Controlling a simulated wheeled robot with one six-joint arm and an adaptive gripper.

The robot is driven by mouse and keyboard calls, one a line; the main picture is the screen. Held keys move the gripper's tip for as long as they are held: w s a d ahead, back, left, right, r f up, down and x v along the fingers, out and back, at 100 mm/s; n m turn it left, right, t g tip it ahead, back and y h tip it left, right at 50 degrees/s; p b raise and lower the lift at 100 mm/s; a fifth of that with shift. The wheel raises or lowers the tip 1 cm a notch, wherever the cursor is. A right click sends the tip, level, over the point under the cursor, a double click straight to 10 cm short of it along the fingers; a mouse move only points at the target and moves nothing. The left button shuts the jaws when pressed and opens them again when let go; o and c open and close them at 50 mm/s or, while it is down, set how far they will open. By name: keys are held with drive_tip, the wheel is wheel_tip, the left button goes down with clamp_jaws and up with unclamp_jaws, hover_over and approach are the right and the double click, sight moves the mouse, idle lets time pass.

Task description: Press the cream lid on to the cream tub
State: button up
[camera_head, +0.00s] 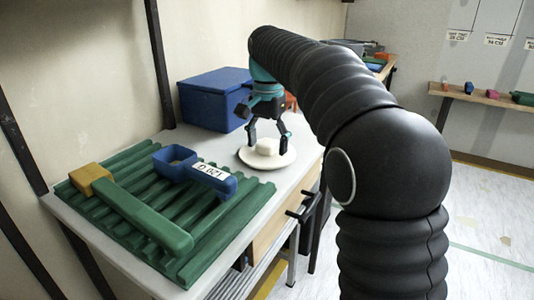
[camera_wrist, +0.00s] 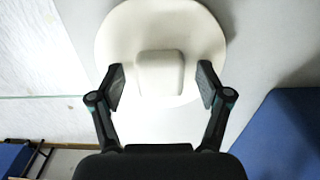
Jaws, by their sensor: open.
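The cream lid (camera_head: 249,158) is a round, pale disc with a blocky knob (camera_head: 267,146) on top, near the right edge of the table. In the wrist view the lid (camera_wrist: 120,35) and its knob (camera_wrist: 160,72) show from above. My gripper (camera_head: 269,139) is over the lid, pointing down. In the wrist view my gripper (camera_wrist: 161,76) is open, with one finger on each side of the knob and a gap on both sides. I cannot make out the cream tub apart from the lid; anything beneath the lid is hidden.
A blue box (camera_head: 212,100) stands behind the lid, close to my gripper. A green ribbed rack (camera_head: 125,222) fills the front left, bearing a green tool with a yellow end (camera_head: 140,217) and a blue labelled tool (camera_head: 177,160). Bare table (camera_head: 205,145) lies between.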

sight(270, 142)
drive_tip(key=c, duration=1.2)
drive_tip(key=shift+c, duration=0.2)
drive_tip(key=shift+r, duration=0.5)
drive_tip(key=r, duration=0.2)
drive_tip(key=r+p, duration=0.1)
drive_tip(key=shift+d+r, duration=0.3)
drive_tip(key=shift+r, duration=0.1)
drive_tip(key=s+d+r, duration=0.1)
drive_tip(key=d+r, duration=0.2)
drive_tip(key=d, duration=0.2)
drive_tip(key=s+d+r+p, duration=0.1)
drive_tip(key=s+d+r, duration=0.1)
drive_tip(key=d, duration=0.3)
drive_tip(key=shift+s+d+r, duration=0.25)
drive_tip(key=shift+r, duration=0.4)
